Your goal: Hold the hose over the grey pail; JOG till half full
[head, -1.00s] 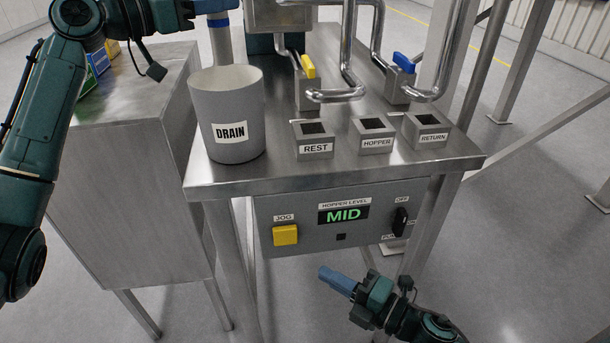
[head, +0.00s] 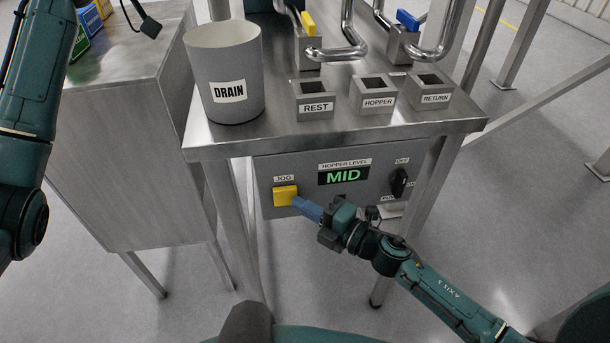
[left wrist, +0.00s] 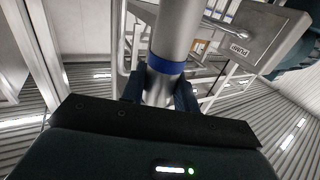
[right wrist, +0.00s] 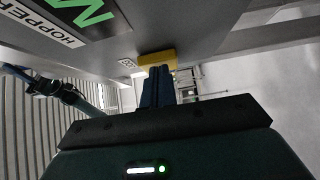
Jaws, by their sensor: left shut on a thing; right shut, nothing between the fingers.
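The grey pail (head: 225,60), labelled DRAIN, stands upright at the table's left front corner; its level inside cannot be seen. My left gripper (left wrist: 159,88) is shut around the grey hose end (left wrist: 178,30) at its blue band in the left wrist view; it is out of the head view. A grey tube (head: 218,9), seemingly the hose, shows at the pail's far rim; whether it points inside is unclear. My right gripper (head: 298,203) is shut and empty, its blue fingertips at the yellow JOG button (head: 285,195), touching or nearly so. The right wrist view shows the button (right wrist: 157,60) just beyond the fingertips.
The level display (head: 343,177) reads MID. A black switch (head: 399,182) sits right of it. Holders marked REST (head: 315,108), HOPPER (head: 378,102) and RETURN (head: 436,97) line the table front. Yellow (head: 308,22) and blue (head: 408,20) valve handles stand behind.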

